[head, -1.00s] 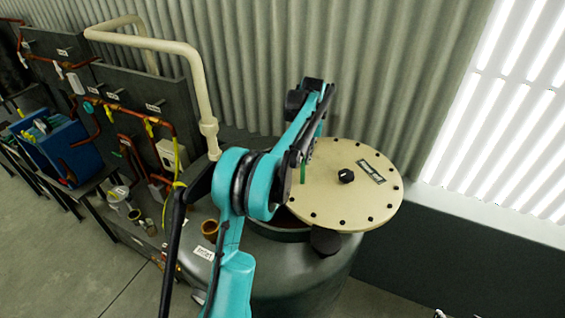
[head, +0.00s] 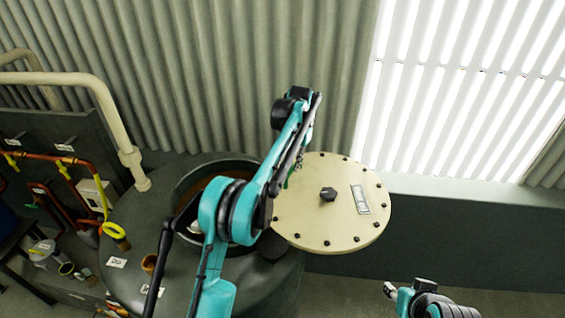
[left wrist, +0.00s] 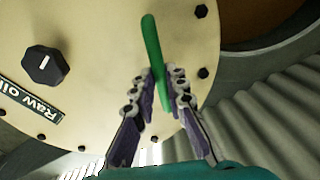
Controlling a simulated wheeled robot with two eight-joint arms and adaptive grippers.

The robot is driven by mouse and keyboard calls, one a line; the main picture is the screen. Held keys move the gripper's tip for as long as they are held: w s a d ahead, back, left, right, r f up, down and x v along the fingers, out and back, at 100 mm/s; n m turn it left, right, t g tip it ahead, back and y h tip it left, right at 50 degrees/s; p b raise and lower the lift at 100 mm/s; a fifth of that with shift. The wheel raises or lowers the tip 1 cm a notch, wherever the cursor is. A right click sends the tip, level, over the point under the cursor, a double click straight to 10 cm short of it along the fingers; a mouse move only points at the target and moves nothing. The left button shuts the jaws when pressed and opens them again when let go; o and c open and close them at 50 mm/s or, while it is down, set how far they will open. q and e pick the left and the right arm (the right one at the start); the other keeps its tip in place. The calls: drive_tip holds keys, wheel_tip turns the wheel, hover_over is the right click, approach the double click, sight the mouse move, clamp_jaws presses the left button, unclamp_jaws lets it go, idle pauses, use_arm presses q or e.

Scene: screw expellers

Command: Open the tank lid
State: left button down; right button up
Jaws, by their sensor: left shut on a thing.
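The round cream tank lid (head: 335,228), with a dark knob, bolts round its rim and a label, lies swung aside to the right of the dark tank (head: 125,220). The tank's round opening (head: 190,180) shows at the left, partly behind my left arm. In the left wrist view the lid (left wrist: 95,30) fills the left, its label reading "Raw oil". My left gripper (left wrist: 160,75) is shut on the green handle (left wrist: 151,40) at the lid's edge; the head view mostly hides its fingers. My right gripper (head: 391,289) is low at the right, apart from the lid.
A corrugated wall (head: 240,70) stands close behind the tank, with a low grey ledge (head: 440,220) at the right. A cream pipe (head: 115,125) comes down onto the tank at the left. Red pipes (head: 45,153) and valves are farther left. Floor shows below the lid.

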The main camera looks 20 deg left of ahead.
use_arm(q)
drive_tip(key=shift+d, duration=0.5)
drive_tip(key=c, duration=1.5)
unclamp_jaws()
drive_tip(key=shift+c, duration=0.2)
drive_tip(key=shift+r, duration=0.15)
wheel_tip(320, 180, up, 7)
drive_tip(key=shift+d+r, duration=0.15)
drive_tip(key=shift+d, duration=0.05)
